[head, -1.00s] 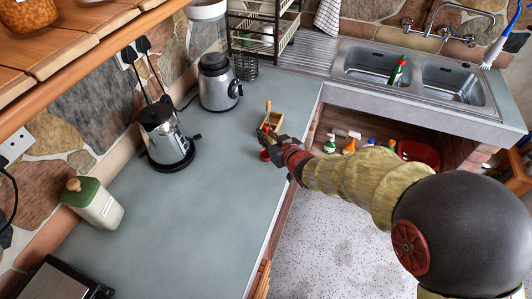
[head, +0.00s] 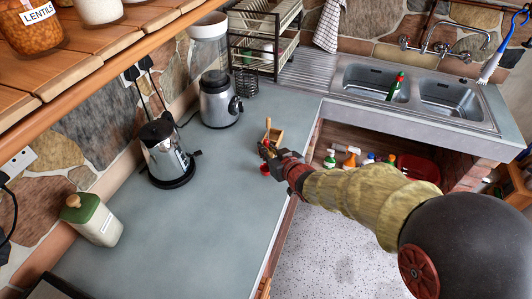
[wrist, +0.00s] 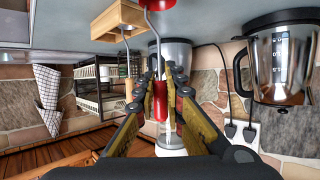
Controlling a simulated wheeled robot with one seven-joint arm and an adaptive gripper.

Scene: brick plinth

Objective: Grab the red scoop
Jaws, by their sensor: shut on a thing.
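The red scoop has a red handle (wrist: 160,100), a thin metal shaft and a red end at the top edge of the wrist view. My gripper (wrist: 163,78) is shut on the handle, with a finger on each side of it. In the head view my gripper (head: 270,153) is low over the counter's right edge, and a red part of the scoop (head: 264,169) shows just below it. I cannot tell whether the scoop touches the counter.
A small wooden box (head: 276,140) with a wooden-handled tool stands just behind my gripper. A dish rack (head: 262,40) and sink (head: 370,82) are behind.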

